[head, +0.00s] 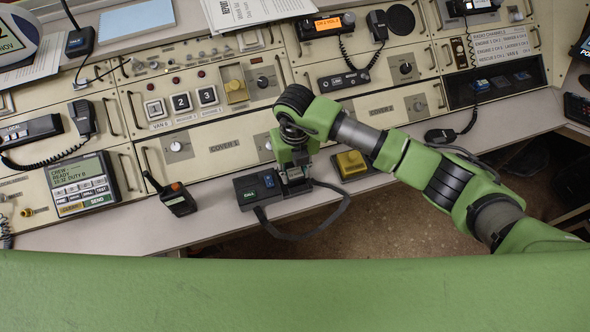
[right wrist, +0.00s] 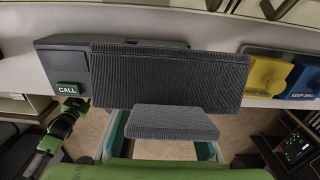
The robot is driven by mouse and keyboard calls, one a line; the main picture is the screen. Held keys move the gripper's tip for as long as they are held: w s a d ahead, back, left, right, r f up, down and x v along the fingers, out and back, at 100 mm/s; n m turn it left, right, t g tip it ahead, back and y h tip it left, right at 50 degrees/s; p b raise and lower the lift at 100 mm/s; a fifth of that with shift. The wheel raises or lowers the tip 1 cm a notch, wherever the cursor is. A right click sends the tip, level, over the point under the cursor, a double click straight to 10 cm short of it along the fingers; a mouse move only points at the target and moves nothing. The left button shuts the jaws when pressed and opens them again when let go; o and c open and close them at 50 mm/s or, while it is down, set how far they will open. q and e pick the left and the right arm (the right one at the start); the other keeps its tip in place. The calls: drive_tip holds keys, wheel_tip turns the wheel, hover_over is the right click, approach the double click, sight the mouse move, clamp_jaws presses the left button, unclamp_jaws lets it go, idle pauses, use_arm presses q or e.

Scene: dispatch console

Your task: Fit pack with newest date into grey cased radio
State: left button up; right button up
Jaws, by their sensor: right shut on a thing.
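In the head view my right gripper (head: 295,186) points down at the right end of a dark grey unit with a green CALL key (head: 254,190), on the desk's front ledge. It is shut on a dark thing, mostly hidden by the fingers. In the right wrist view a dark ribbed block (right wrist: 170,75) overlaps the unit's front (right wrist: 62,62), and a smaller grey ribbed pad lies just below it. A small dark handheld radio (head: 178,199) stands left of the unit. I see no date on any pack and cannot tell a grey cased radio.
A yellow cover (head: 352,164) sits right of the gripper; a blue one (right wrist: 302,78) shows beside it in the wrist view. A dark cable (head: 312,232) loops off the ledge. A keypad terminal (head: 82,186) stands left. The ledge between the handheld radio and unit is clear.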

sight(294, 173)
drive_tip(key=o, duration=0.9)
drive_tip(key=shift+f, duration=0.1)
drive_tip(key=shift+c, duration=0.2)
drive_tip(key=shift+o, duration=0.3)
drive_tip(key=shift+r, duration=0.25)
drive_tip(key=shift+w+r, duration=0.1)
drive_tip(key=shift+r, duration=0.25)
wheel_tip(294, 173, up, 11)
drive_tip(key=b, duration=0.1)
drive_tip(key=shift+b, duration=0.35)
drive_tip(key=shift+a, duration=0.1)
